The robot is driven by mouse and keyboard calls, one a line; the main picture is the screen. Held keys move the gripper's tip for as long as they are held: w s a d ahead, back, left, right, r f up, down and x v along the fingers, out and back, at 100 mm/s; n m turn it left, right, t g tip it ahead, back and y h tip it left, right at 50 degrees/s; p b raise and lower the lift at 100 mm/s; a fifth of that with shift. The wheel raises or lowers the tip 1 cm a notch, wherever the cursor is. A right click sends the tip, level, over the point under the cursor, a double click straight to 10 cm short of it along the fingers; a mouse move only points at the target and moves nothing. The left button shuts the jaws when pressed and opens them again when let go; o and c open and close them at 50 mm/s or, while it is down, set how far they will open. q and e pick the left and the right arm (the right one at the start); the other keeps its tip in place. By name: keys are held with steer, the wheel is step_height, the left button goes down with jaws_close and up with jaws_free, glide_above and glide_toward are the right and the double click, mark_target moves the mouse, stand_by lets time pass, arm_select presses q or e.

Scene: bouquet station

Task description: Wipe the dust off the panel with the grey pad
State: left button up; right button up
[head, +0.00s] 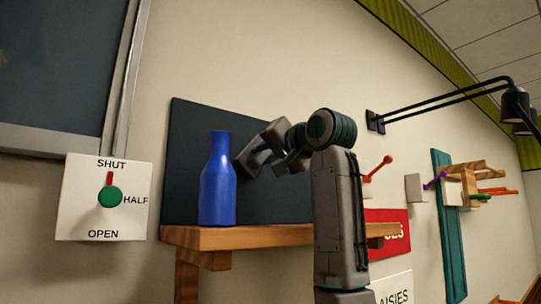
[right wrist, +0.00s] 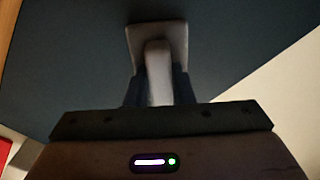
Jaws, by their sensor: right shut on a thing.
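The panel (head: 190,120) is a dark blue-grey board on the wall, behind a wooden shelf. My right gripper (head: 262,150) is in front of the panel's upper right part. In the right wrist view my right gripper (right wrist: 157,88) is shut on the handle of the grey pad (right wrist: 157,40), a small square plate. The pad's plate is turned toward the panel, which fills most of that view; I cannot tell whether they touch. I can make out no distinct dust on the panel. My left gripper is not in view.
A blue bottle (head: 218,185) stands on the wooden shelf (head: 260,236), just left of my right gripper. A dial plate (head: 75,215) is left of the panel. A black lamp arm (head: 440,103) and a teal rack (head: 452,240) are on the right.

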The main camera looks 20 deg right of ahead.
steer(key=shift+s+d+f+b, duration=0.15)
steer(key=shift+s+b, duration=0.15)
steer(key=shift+b, duration=0.15)
steer(key=shift+s+d+b, duration=0.2)
steer(key=shift+s+b, duration=0.3)
steer(key=shift+s, duration=0.15)
steer(key=shift+b+v, duration=0.75)
steer(key=shift+v, duration=1.1)
steer(key=b+v, duration=0.1)
steer(key=v, duration=0.2)
steer(key=shift+b, duration=0.35)
steer(key=shift+w, duration=0.1)
